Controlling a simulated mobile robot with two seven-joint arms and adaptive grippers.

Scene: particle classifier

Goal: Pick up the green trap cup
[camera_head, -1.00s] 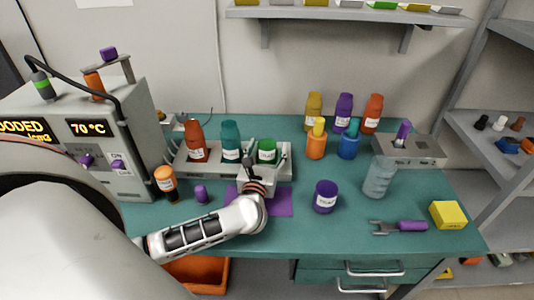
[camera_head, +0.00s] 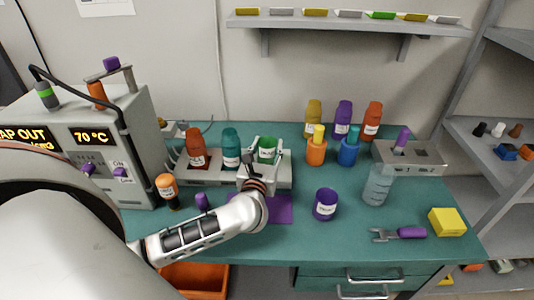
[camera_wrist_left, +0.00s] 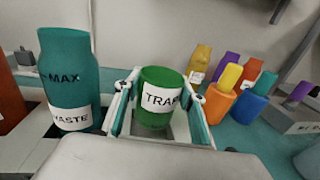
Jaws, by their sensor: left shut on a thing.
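The green trap cup (camera_head: 267,150) with a white label is at the right end of the grey rack (camera_head: 212,176). My left gripper (camera_head: 265,157) is shut on it, one finger on each side. In the left wrist view the cup (camera_wrist_left: 160,97) stands upright between the fingers, its label reading "TRAP". The cup's bottom is partly hidden, so its clearance from the rack is hard to judge. My right gripper is not in view.
A teal waste bottle (camera_head: 231,148) stands close left of the cup, and a red bottle (camera_head: 196,147) beyond it. A purple cup (camera_head: 325,204) and a clear bottle (camera_head: 377,184) stand to the right. The machine display (camera_head: 28,138) reads "AP OUT".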

